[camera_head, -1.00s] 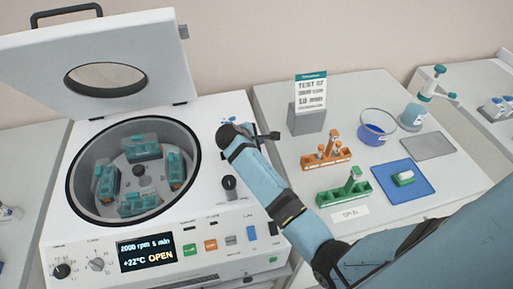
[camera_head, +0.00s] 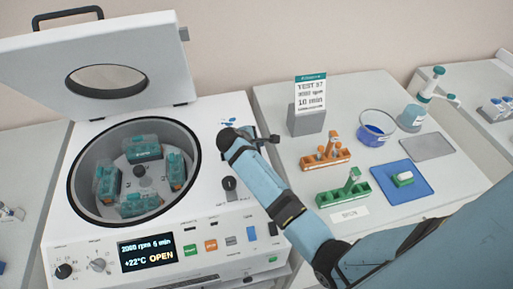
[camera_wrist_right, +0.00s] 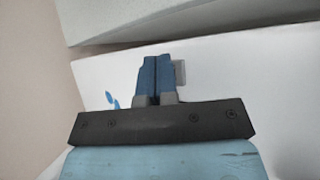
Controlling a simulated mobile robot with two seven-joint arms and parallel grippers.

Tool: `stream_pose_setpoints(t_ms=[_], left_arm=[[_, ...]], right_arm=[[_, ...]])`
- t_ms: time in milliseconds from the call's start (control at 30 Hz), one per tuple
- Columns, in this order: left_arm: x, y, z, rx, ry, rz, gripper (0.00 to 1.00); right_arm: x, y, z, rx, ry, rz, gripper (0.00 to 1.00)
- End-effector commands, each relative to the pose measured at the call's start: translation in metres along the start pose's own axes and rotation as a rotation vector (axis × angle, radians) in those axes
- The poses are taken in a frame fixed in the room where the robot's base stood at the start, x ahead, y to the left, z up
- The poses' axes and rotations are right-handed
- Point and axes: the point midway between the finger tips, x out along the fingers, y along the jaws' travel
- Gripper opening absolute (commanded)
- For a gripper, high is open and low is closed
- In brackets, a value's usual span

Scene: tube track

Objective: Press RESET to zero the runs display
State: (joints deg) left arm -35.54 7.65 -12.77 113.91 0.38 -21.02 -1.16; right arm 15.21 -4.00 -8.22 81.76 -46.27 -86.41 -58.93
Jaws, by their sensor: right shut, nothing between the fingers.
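The white centrifuge (camera_head: 90,240) stands at the left with its lid raised. Its lit screen (camera_head: 147,252) reads a speed, a time, +22°C and OPEN. On its front panel are a green button (camera_head: 190,250), an orange button (camera_head: 211,245), a grey button (camera_head: 231,240) and a blue switch (camera_head: 251,233). Their labels are too small to read, so I cannot tell which is RESET. My left gripper is out of view.
The open bowl (camera_head: 78,205) holds several teal buckets. On the right bench are an orange rack (camera_head: 325,161), a green rack (camera_head: 342,196), a blue mat (camera_head: 415,184) and a card stand (camera_head: 308,125). My right arm crosses between machine and bench.

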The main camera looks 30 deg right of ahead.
Motion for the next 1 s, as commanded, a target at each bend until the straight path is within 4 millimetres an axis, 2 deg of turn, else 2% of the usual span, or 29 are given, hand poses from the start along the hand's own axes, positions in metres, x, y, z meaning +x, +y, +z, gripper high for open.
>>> stream_pose_setpoints(t_ms=[1000], left_arm=[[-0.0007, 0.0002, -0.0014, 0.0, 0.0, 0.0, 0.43]], right_arm=[[0.0063, -0.0047, -0.0045, -0.001, 0.0, 0.0, 0.0]])
